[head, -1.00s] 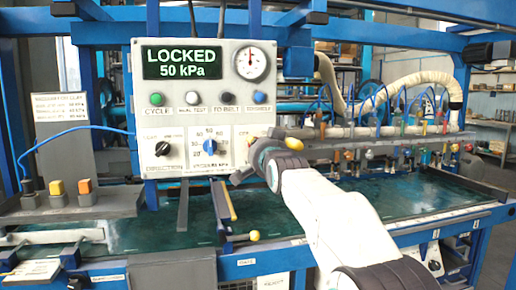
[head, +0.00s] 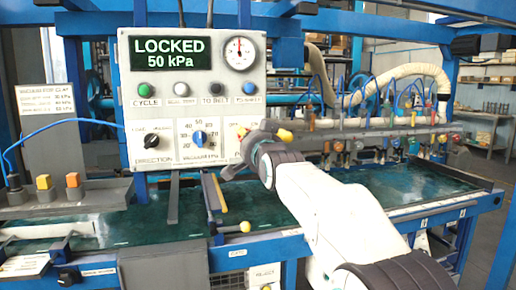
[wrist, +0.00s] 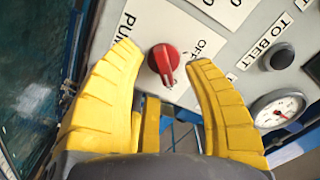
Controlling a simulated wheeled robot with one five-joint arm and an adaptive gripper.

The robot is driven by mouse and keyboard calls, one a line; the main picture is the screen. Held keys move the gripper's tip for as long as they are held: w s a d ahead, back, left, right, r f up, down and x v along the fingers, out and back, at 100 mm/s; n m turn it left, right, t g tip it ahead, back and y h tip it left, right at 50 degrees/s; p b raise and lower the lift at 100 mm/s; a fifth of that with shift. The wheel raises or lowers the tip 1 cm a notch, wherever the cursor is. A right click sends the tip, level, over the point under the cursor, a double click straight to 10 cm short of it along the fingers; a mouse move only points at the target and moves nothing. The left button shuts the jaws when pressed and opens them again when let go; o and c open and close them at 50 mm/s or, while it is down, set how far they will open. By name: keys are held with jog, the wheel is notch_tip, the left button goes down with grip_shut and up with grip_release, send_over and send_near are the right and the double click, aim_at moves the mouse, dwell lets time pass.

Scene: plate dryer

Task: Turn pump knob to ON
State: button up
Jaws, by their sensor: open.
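The red pump knob (wrist: 163,60) shows in the wrist view on the white panel, with the word OFF beside it and part of the word PUMP at its left. Its bar points toward the bottom of that picture. My gripper (wrist: 163,54) is open, with one yellow finger on each side of the knob. I cannot tell whether either finger touches it. In the head view my gripper (head: 262,143) is at the panel's lower right corner and hides the knob. The control panel (head: 190,108) has a green display reading LOCKED, 50 kPa.
A blue vacuum knob (head: 199,138) and a black direction knob (head: 152,141) sit left of my gripper. Several coloured buttons line the panel above, under a gauge (head: 240,50).

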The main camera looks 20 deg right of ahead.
jog(key=s, duration=0.9)
jog(key=shift+s, duration=0.25)
jog(key=s+f+n+g+p, duration=0.3)
jog(key=s+p, duration=0.4)
jog(key=s, duration=0.3)
jog(key=s+f+n+g+p, duration=0.3)
jog(key=s+f+g+p, duration=0.2)
jog(key=s, duration=0.6)
jog(key=s+f+n+g+p, duration=0.3)
jog(key=s+g+p, duration=0.3)
jog(key=s+p, duration=0.4)
jog(key=shift+s+f, duration=0.45)
jog(key=shift+f, duration=0.25)
jog(key=shift+a, duration=0.1)
